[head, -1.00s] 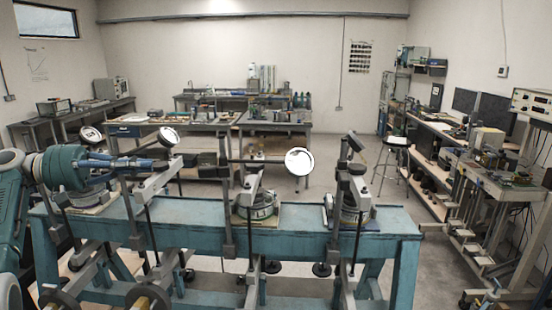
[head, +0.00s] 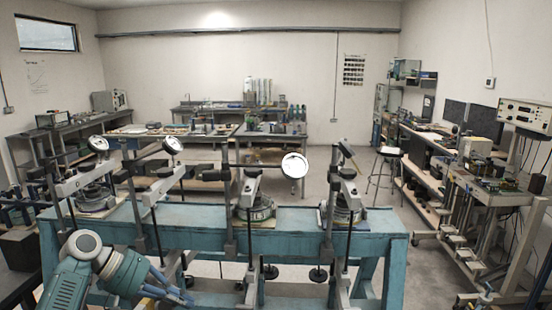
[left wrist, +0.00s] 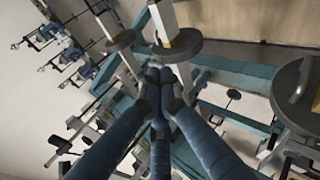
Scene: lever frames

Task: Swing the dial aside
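A row of lever frames stands on a teal bench (head: 200,236). Round white dials sit on their arms: a far-left dial (head: 98,144), a second dial (head: 173,146) and a larger-looking third dial (head: 295,165) at the end of a long bar. The rightmost frame has a dark dial (head: 346,148) turned away. Which dial the task means I cannot tell. My left gripper (head: 178,295) is low at the front of the bench, apart from all the dials. In the left wrist view its blue fingers (left wrist: 160,82) meet at the tips, with nothing visible between them. My right gripper is out of view.
Black rods and pedals hang below the teal bench. A dark bench (head: 18,245) is at the left edge. A wheeled metal trolley (head: 485,190) with instruments stands at right, and a stool (head: 385,165) behind. Some floor is clear between trolley and bench.

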